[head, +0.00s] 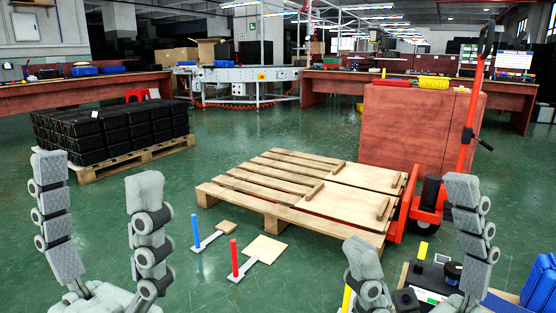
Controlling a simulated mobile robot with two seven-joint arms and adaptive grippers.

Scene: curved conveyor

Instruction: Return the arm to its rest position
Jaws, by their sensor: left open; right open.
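My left gripper (97,168) stands at the lower left of the head view, with its two grey jointed fingers pointing up and spread wide apart. It is open and nothing is between the fingers. My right gripper (408,210) is at the lower right, also with fingers up and spread, open and empty. Its left finger stands lower in the picture than its right one. Both grippers appear in front of the green floor. The lower parts of both hands are cut off by the bottom edge of the picture.
A wooden pallet (290,185) lies mid-floor, beside a red pallet jack (470,100) and a reddish box (420,125). Black crates (110,130) stand on a pallet at left. Blue (195,230) and red (234,258) upright posts stand between the grippers. Dark equipment (430,278) is behind the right gripper.

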